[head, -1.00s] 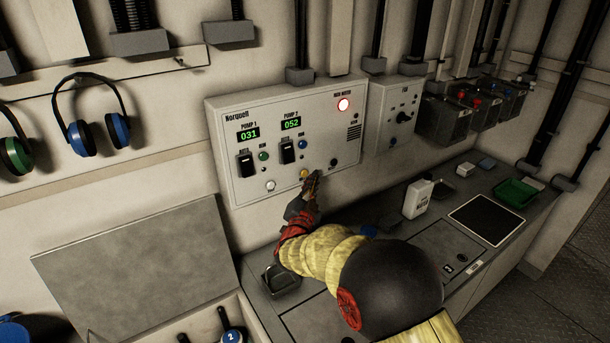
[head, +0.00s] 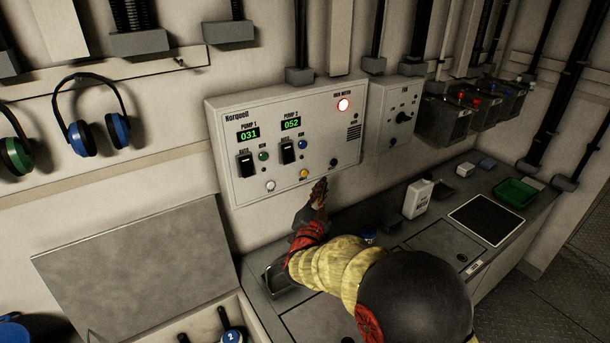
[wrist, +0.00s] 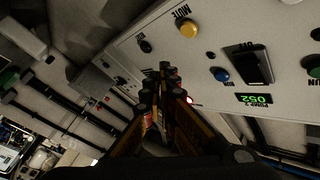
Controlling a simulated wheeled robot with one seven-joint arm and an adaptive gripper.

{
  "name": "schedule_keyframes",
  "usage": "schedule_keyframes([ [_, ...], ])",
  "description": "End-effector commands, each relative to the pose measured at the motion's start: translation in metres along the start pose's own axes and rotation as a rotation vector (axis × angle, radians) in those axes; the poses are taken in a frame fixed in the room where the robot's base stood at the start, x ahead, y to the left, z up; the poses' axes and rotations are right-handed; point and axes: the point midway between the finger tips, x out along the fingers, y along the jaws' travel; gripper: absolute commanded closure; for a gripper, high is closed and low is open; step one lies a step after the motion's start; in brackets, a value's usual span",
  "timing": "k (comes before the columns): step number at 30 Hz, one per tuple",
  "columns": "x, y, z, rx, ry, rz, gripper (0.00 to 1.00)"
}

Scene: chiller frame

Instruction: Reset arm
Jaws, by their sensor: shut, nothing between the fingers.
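My gripper (head: 319,190) is shut and empty, in front of the lower edge of the Norquell control panel (head: 222,120). In the wrist view my gripper (wrist: 165,75) points along the panel face (wrist: 215,75), its closed fingertips near the yellow button (wrist: 187,27). In the head view that yellow button (head: 304,173) is left of and above the fingertips, in plain sight. The fingers look apart from it. The panel shows 031 for pump 1 and 052 for pump 2. A red lamp (head: 343,105) is lit at its upper right.
Below the panel runs a grey counter with a white jug (head: 417,198), a black square plate (head: 487,220) and a green tray (head: 516,192). A raised grey lid (head: 135,270) stands at left. Ear defenders (head: 90,115) hang on the wall.

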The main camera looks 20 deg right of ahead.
Motion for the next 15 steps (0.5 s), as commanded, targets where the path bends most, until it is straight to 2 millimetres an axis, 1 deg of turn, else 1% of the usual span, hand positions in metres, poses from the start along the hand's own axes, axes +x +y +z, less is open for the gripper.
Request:
schedule_keyframes([
  [10, 0.0, 0.0, 0.001, -0.005, -0.002, 0.0, 1.0],
  [13, 0.0, 0.003, 0.013, -0.016, -0.046, 0.009, 1.0],
  [14, -0.001, 0.004, 0.019, -0.022, -0.071, 0.012, 1.0],
  [15, -0.002, 0.005, 0.031, -0.032, -0.116, 0.015, 1.0],
])
